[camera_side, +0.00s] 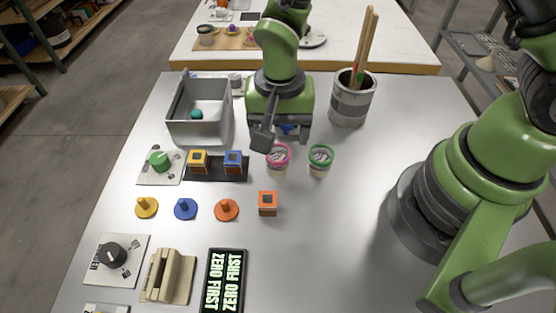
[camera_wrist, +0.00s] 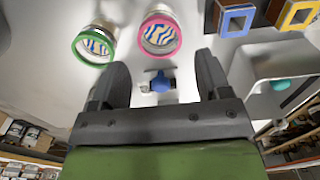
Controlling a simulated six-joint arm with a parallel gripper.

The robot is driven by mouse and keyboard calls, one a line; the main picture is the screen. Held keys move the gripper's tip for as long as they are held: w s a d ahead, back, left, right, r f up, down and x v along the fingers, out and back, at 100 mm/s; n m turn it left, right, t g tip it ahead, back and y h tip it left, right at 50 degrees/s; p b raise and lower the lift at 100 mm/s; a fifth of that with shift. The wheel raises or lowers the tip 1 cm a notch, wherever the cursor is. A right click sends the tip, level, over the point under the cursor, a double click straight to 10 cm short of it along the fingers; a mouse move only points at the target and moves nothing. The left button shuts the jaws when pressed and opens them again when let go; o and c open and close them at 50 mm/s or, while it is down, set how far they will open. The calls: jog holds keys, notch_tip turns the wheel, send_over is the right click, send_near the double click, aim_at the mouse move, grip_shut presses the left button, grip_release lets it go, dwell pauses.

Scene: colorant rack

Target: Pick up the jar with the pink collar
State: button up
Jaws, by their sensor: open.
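The jar with the pink collar (camera_side: 278,161) stands upright on the table, with a striped blue, white and yellow pattern inside. In the wrist view this pink-collared jar (camera_wrist: 159,35) lies ahead of my fingertips, roughly centred between them. A similar jar with a green collar (camera_side: 320,161) stands just to its right; it shows left of the pink one in the wrist view (camera_wrist: 93,45). My gripper (camera_side: 285,140) is open and empty, just behind the pink-collared jar in the side view. It also shows in the wrist view (camera_wrist: 160,74), apart from the jar.
A small blue object (camera_wrist: 160,83) shows between my fingers in the wrist view. A grey bin (camera_side: 224,112) stands behind left, a utensil pot (camera_side: 351,101) behind right. Framed blocks sit on a black strip (camera_side: 217,173) to the left; an orange block (camera_side: 268,203) is in front.

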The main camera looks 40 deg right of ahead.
aim_at(278, 159)
jog(key=f, duration=0.6)
jog(key=shift+s+a+f, duration=0.2)
jog(key=shift+s+a, duration=0.05)
jog(key=shift+a, duration=0.15)
jog(key=shift+c, duration=0.4)
jog(key=c, duration=0.9)
